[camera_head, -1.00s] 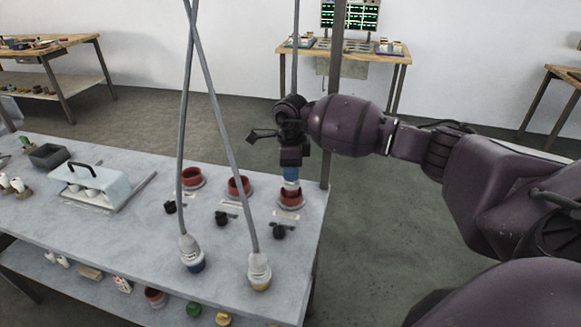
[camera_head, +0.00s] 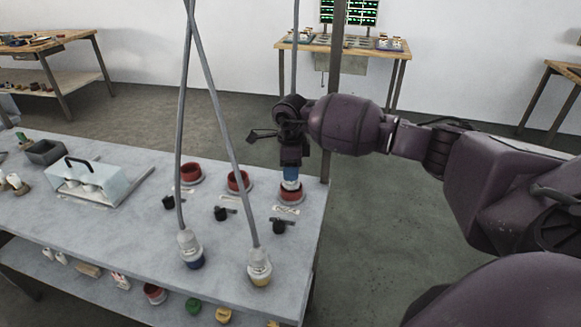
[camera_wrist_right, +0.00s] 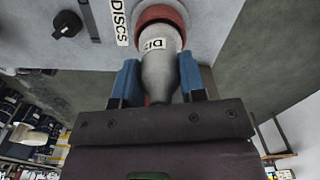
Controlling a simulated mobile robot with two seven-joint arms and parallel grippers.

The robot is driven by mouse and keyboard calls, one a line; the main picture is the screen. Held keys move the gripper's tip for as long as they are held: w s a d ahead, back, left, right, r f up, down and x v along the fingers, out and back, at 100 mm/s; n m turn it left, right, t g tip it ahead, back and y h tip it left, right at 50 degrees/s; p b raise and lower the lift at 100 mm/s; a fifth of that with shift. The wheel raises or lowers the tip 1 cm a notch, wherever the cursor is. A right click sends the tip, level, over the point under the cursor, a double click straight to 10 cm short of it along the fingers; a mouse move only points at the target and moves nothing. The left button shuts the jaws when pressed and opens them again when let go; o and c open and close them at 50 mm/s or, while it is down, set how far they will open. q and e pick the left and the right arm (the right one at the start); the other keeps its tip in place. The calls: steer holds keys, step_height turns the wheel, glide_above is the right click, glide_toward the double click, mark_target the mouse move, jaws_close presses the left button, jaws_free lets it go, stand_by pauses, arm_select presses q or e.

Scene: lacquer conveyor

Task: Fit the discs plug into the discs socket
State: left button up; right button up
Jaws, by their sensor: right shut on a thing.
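The discs plug (camera_wrist_right: 161,72) is a pale grey plug with a label partly reading "DI". My right gripper (camera_head: 290,174) is shut on it, with blue fingers on both sides in the right wrist view (camera_wrist_right: 160,84). The discs socket (camera_head: 291,195) is a red ring at the right end of the bench. It also shows in the right wrist view (camera_wrist_right: 161,14) beside a "DISCS" label. The plug's front end is at the socket's mouth; how deep it sits is hidden. My left gripper is not in view.
Two more red sockets (camera_head: 238,182) (camera_head: 191,173) stand to the left. Black knobs (camera_head: 279,227) sit in front of the sockets. Two cabled plugs, blue-ended (camera_head: 190,248) and yellow-ended (camera_head: 259,266), stand near the bench's (camera_head: 110,215) front edge. A pale blue box (camera_head: 90,184) is farther left.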

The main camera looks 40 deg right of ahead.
steer(key=o, duration=1.1)
steer(key=shift+f, duration=0.1)
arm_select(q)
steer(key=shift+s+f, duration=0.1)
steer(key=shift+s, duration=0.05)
arm_select(e)
step_height(320, 180, up, 3)
step_height(320, 180, up, 7)
steer(key=shift+f, duration=0.1)
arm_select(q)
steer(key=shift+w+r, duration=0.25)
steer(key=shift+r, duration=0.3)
arm_select(e)
steer(key=shift+r, duration=0.5)
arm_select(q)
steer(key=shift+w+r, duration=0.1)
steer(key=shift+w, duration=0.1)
